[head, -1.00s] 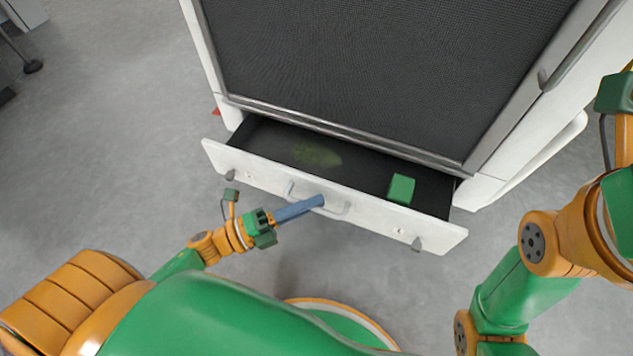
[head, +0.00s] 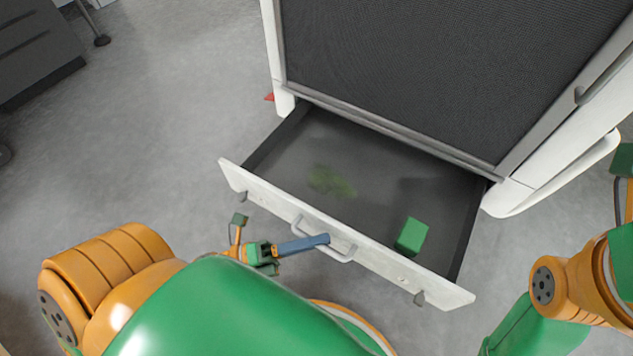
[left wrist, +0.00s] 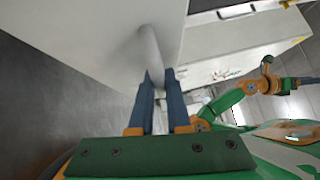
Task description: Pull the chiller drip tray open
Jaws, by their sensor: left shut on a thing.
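The chiller drip tray (head: 262,193) is a white-fronted drawer with a dark inside, pulled well out at the bottom of the chiller in the head view. Its bar handle (head: 342,256) is on the middle of the front. My left gripper (head: 325,240) has its blue fingers at this handle and is shut on it. In the left wrist view, the blue fingers (left wrist: 160,82) close around the pale handle bar (left wrist: 150,48). My right gripper is not in view; only part of my right arm shows at the right edge.
A green block (head: 411,237) and a greenish stain (head: 330,181) are in the tray. The chiller (head: 420,70) with its dark mesh front stands behind. A dark cabinet (head: 35,50) is at the upper left. Grey floor to the left of the tray is clear.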

